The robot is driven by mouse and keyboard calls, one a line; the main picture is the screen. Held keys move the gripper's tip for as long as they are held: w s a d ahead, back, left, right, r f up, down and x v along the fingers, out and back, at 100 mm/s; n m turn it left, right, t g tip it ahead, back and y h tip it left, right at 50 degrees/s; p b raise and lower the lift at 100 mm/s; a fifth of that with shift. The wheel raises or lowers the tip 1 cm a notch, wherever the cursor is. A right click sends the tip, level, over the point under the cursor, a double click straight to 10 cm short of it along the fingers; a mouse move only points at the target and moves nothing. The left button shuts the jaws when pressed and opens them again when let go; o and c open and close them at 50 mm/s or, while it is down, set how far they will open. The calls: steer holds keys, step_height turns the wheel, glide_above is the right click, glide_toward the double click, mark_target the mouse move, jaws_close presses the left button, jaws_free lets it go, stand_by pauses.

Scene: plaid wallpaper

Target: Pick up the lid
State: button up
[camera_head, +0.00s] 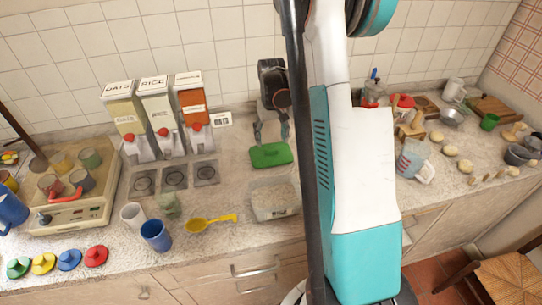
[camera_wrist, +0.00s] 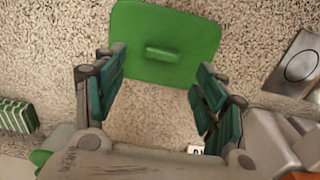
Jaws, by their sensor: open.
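The green lid (camera_head: 270,155) lies flat on the speckled counter behind a clear container of pale grains. In the wrist view the green lid (camera_wrist: 165,40) is a rounded rectangle with a small raised bar handle in its middle. My gripper (camera_head: 271,137) is open and empty, pointing down over the lid's back edge in the head view. In the wrist view my gripper (camera_wrist: 160,62) has its fingers spread on either side of the lid's near edge, with bare counter between them. The handle lies beyond the fingertips. Whether the fingers touch the lid, I cannot tell.
The grain container (camera_head: 275,199) stands in front of the lid. Dispensers (camera_head: 156,110) stand to the left at the wall. A yellow scoop (camera_head: 205,222), a blue cup (camera_head: 156,236) and a white cup (camera_head: 132,215) are at front left. My arm blocks the counter to the right.

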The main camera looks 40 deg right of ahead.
mark_target(271, 149)
steer(key=f, duration=0.2)
steer(key=f+b, duration=0.1)
steer(key=f, duration=0.2)
steer(key=shift+s+a+f, duration=0.1)
steer(key=shift+s+a, duration=0.05)
steer(key=shift+a, duration=0.05)
steer(key=shift+c, duration=0.2)
steer(key=c, duration=1.1)
